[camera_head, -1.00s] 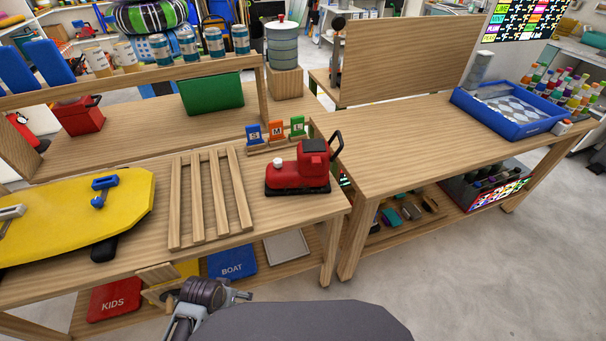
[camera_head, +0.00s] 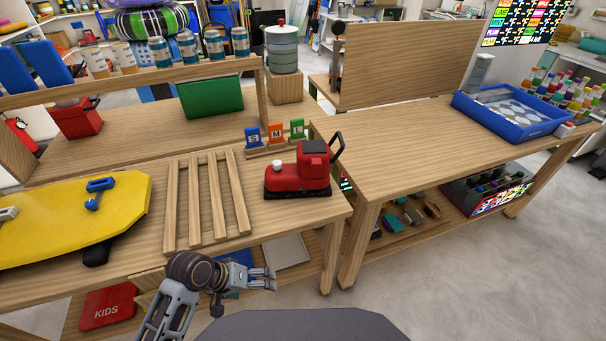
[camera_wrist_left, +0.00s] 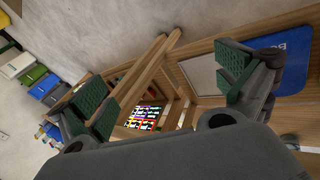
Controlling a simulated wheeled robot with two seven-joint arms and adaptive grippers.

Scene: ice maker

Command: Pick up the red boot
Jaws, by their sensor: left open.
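The red boot (camera_head: 300,172), with a black sole and a black loop handle, stands upright on the wooden bench near its right front corner. My left gripper (camera_head: 270,279) is in front of and below the bench's front edge, to the lower left of the boot and apart from it. In the left wrist view my left gripper (camera_wrist_left: 168,92) shows its two green-padded fingers spread wide with nothing between them. The boot does not show clearly in the left wrist view. My right gripper is not in view.
A wooden slatted rack (camera_head: 208,200) lies left of the boot, beside a yellow board (camera_head: 130,205). Small S, M, L markers (camera_head: 276,134) stand behind the boot. A second table (camera_head: 400,145) with a blue tray (camera_head: 480,120) is to the right. The bench's front edge is close to my gripper.

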